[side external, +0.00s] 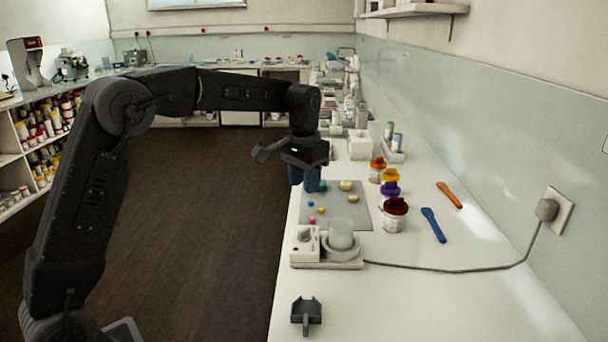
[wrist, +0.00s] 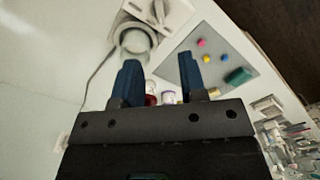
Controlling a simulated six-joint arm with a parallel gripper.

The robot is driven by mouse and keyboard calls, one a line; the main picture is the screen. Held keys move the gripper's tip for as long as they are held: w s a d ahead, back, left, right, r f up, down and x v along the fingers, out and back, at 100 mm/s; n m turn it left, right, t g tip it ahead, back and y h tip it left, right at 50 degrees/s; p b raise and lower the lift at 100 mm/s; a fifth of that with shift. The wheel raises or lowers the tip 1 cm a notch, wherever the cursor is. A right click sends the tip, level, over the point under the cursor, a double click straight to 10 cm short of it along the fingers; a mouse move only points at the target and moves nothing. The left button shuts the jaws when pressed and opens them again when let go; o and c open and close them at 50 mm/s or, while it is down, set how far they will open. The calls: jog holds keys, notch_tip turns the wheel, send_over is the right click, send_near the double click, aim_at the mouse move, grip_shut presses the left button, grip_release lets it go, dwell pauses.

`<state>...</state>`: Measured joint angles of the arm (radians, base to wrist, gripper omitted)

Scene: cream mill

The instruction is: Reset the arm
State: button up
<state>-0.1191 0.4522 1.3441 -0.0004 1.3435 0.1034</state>
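My gripper (side external: 310,182) hangs from the end of my arm in the side external view, with its blue fingers pointing down. It is above or near the far left part of the grey mat (side external: 352,220); its exact height over the counter is hard to tell. In the wrist view the two blue fingers of my gripper (wrist: 160,72) stand well apart. Nothing is held between them. The small jars and the glass beaker (wrist: 134,40) seen past the fingers are in the background.
Small coloured pieces lie on the mat. A white mixer base (side external: 305,245) with a beaker (side external: 341,234) stands at its front. Several lidded jars (side external: 394,216), an orange spatula (side external: 450,195) and a blue spatula (side external: 433,225) lie right. A dark holder (side external: 306,314) sits in front.

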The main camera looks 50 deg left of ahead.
jog(key=shift+r, duration=0.7)
jog(key=s+d+r+t, duration=0.1)
jog(key=s+d+r, duration=0.15)
jog(key=s, duration=0.45)
jog(key=s+d+r+t, duration=0.1)
jog(key=s+r+t, duration=0.15)
jog(key=s, duration=0.35)
jog(key=s+d+f+t, duration=0.1)
jog(key=s+f, duration=0.1)
jog(key=s, duration=0.5)
jog(key=s+d+f+t, duration=0.1)
jog(key=s+f, duration=0.2)
jog(key=s, duration=0.5)
jog(key=shift+d, duration=0.15)
jog(key=shift+s, duration=0.1)
